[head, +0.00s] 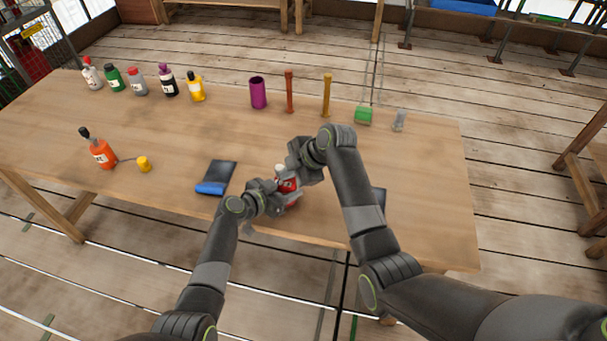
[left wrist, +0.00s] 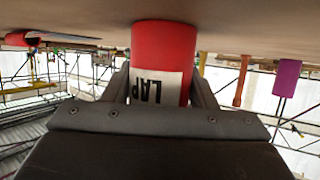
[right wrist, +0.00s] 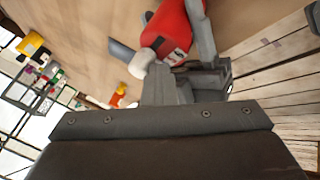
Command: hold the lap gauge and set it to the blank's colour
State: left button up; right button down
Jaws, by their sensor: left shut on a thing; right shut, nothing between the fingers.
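The lap gauge (head: 289,184) is a red, bottle-like body with a white label and a pale cap, close to the table's front edge. My left gripper (head: 277,194) is shut around its body. In the left wrist view the red body (left wrist: 163,45) fills the space between the fingers, with "LAP" upside down on its label. My right gripper (head: 299,164) is shut and empty beside the gauge's top. The right wrist view shows the red body (right wrist: 180,32) and its whitish cap (right wrist: 141,64) close to the right fingers. A purple cylinder (head: 258,92), possibly the blank, stands at the back.
Several coloured bottles (head: 138,81) line the back left. Orange (head: 289,91) and yellow-brown (head: 326,95) posts, a green block (head: 363,116) and a small grey piece (head: 399,120) stand at back right. An orange bottle (head: 103,154) and a blue-edged dark pad (head: 216,178) are left.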

pick_arm(q)
jog(key=shift+d, duration=0.1)
pick_arm(e)
jog(key=shift+s, duration=0.1)
jog(key=s+d+r, duration=0.6)
jog(key=d+r, duration=0.1)
jog(key=r, duration=0.1)
dwell(0.3)
pick_arm(q)
jog(key=o, duration=1.1)
